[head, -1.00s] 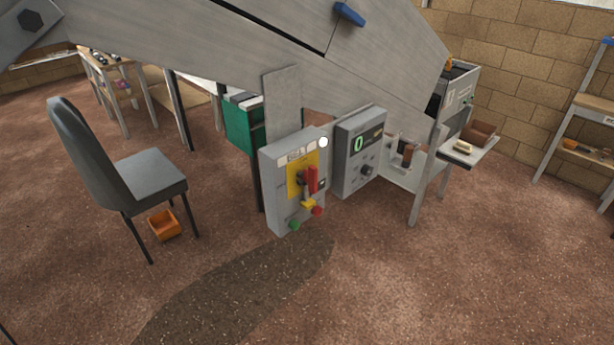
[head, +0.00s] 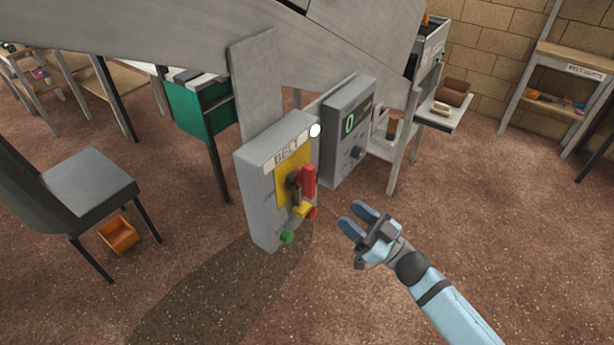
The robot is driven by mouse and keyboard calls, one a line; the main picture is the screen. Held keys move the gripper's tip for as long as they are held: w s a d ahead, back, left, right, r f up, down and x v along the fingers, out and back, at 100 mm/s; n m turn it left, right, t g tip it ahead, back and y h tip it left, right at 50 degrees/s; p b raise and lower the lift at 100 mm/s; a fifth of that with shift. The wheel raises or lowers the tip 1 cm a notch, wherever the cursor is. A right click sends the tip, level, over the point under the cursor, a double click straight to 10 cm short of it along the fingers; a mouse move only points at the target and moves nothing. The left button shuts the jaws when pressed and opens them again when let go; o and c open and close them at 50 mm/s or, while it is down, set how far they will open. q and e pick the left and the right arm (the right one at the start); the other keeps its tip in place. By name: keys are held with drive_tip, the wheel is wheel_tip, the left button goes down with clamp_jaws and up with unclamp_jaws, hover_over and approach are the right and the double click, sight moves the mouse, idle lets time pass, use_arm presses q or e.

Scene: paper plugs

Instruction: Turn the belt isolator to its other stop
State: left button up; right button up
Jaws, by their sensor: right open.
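The belt isolator is a red handle (head: 309,181) on a yellow plate (head: 284,188), on the front of a grey box labelled BELT (head: 259,207). The handle stands about upright. A yellow piece (head: 301,210) sits just below it, with a red button (head: 312,213) and a green button (head: 287,237) at the box's lower edge. My right gripper (head: 351,217) is open and empty, to the right of and a little below the handle, apart from it. Its fingers point left towards the box. My left gripper is not in view.
A shelf tray (head: 441,114) juts out behind. The floor in front is clear.

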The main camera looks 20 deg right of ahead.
sight(314, 183)
drive_tip(key=p+x, duration=0.2)
drive_tip(key=x, duration=0.8)
drive_tip(key=shift+w, duration=0.2)
drive_tip(key=shift+w+a+r, duration=0.25)
drive_tip(key=shift+w+a, duration=0.2)
drive_tip(key=shift+w, duration=0.1)
drive_tip(key=shift+c, duration=0.3)
drive_tip(key=c, duration=0.7)
drive_tip(key=shift+c, duration=0.2)
